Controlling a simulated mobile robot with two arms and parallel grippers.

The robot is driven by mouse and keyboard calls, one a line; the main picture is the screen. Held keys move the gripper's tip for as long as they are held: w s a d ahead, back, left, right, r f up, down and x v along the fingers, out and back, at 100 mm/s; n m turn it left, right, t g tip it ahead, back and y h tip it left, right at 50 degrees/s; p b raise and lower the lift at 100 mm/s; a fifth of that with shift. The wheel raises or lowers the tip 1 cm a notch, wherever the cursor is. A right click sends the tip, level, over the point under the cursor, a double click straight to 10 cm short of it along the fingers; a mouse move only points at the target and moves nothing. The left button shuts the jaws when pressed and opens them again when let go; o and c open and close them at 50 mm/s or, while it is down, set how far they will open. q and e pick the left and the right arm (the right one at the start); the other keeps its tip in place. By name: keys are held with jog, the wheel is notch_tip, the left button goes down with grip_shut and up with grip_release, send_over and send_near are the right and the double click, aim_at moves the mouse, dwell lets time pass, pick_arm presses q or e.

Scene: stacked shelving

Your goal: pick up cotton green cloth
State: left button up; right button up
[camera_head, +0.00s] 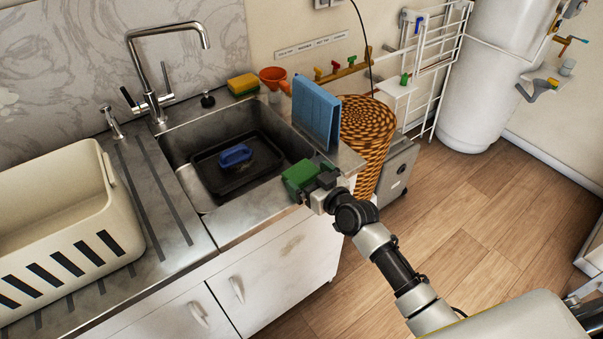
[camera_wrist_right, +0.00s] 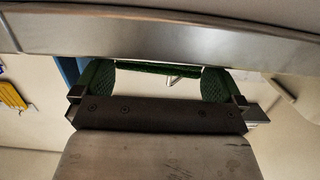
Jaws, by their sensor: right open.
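A green cloth (camera_head: 300,174) appears as a small block at the front right edge of the steel counter, beside the sink. My right gripper (camera_head: 315,185) is right at it, its fingers partly hiding it. In the right wrist view, my open right gripper (camera_wrist_right: 158,85) has a finger at each side with green, textured surfaces inside. A thin green strip (camera_wrist_right: 155,69) spans between them, just under the steel edge. I cannot tell whether the cloth touches the fingers. My left gripper is not in view.
The steel counter edge (camera_wrist_right: 160,38) runs close across the right wrist view. A blue upright object (camera_head: 316,112) stands just behind the cloth. The sink (camera_head: 180,150) holds a black tray (camera_head: 262,171) with a blue item. A wicker basket (camera_head: 368,132) stands right; a cream crate (camera_head: 75,235) is left.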

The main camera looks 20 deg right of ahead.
jog(key=x, duration=0.2)
jog(key=shift+w+a+f, duration=0.15)
jog(key=shift+w, duration=0.2)
jog(key=c, duration=0.6)
jog(key=shift+o, duration=0.2)
